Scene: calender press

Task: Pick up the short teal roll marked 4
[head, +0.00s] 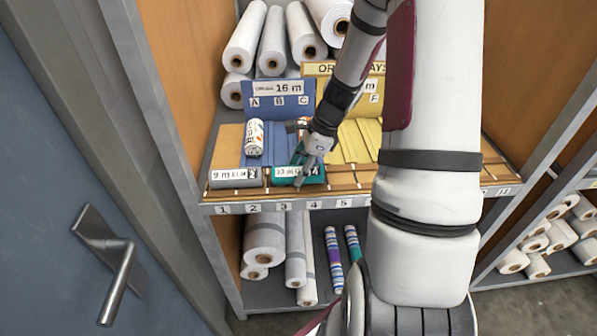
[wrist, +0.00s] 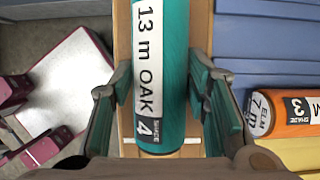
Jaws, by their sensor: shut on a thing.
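The short teal roll (head: 287,181) is at the front ledge of the shelf, right of a grey roll. In the wrist view the teal roll (wrist: 176,45) runs down the middle, its white label reading "13 m OAK SHADE 4". My gripper (head: 308,164) reaches down onto it from above. In the wrist view my gripper (wrist: 163,92) has one finger on each side of the roll, shut on it. The roll's underside is hidden, so I cannot tell whether it touches the wood below.
The grey roll (head: 235,178), marked 2, lies just left. A patterned white roll (head: 254,138) rests on the blue tray (head: 277,98). An orange roll (wrist: 285,110), marked 3, lies right in the wrist view. The yellow tray (head: 357,140) is right of the blue one.

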